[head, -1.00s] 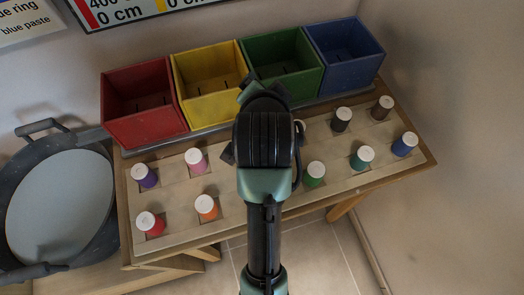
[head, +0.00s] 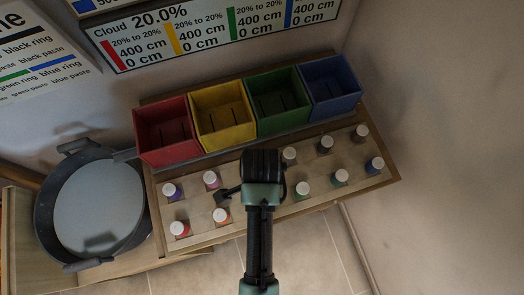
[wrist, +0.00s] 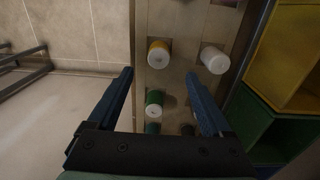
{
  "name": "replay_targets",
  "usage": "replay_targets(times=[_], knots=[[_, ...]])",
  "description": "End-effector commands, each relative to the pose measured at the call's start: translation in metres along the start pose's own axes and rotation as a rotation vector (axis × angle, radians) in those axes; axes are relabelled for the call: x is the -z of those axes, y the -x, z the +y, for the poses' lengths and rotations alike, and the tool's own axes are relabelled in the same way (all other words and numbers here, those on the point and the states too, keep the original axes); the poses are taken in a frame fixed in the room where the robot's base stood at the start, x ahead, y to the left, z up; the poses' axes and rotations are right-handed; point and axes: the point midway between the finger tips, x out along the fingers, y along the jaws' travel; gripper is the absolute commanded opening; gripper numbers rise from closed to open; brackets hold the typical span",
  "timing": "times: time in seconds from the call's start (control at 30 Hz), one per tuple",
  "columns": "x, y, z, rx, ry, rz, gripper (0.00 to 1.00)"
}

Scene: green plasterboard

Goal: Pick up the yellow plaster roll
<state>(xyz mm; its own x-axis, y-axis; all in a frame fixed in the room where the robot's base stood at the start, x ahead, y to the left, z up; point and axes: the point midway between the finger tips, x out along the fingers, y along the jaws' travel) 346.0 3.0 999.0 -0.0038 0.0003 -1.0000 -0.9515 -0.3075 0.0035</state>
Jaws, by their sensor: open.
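The yellow plaster roll (wrist: 158,54) stands upright in the wooden rack, with a white cap and a yellow side, in the wrist view. In the head view my arm hides it. My gripper (wrist: 159,73) is open and empty. Its two fingers point toward the rack, and the yellow roll shows just beyond the fingertips, between their lines. A green roll (wrist: 153,104) shows between the fingers, nearer the palm. A white roll (wrist: 214,60) stands right of the yellow one, beyond the right fingertip.
Red (head: 168,130), yellow (head: 222,116), green (head: 275,100) and blue (head: 330,84) bins line the back of the rack (head: 208,236). Several other rolls stand in two rows. A large grey pan (head: 95,205) lies at left. Walls stand behind and at right.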

Motion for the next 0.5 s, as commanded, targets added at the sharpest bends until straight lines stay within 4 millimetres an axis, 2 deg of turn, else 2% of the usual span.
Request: replay_targets(times=[0.1,0.2,0.5], knots=[[0.0,-0.023,0.001,-0.003,0.0,-0.001,0.84],[0.001,-0.038,0.0,-0.001,0.0,0.0,0.84],[0.001,-0.057,0.0,0.001,0.001,0.001,0.84]])
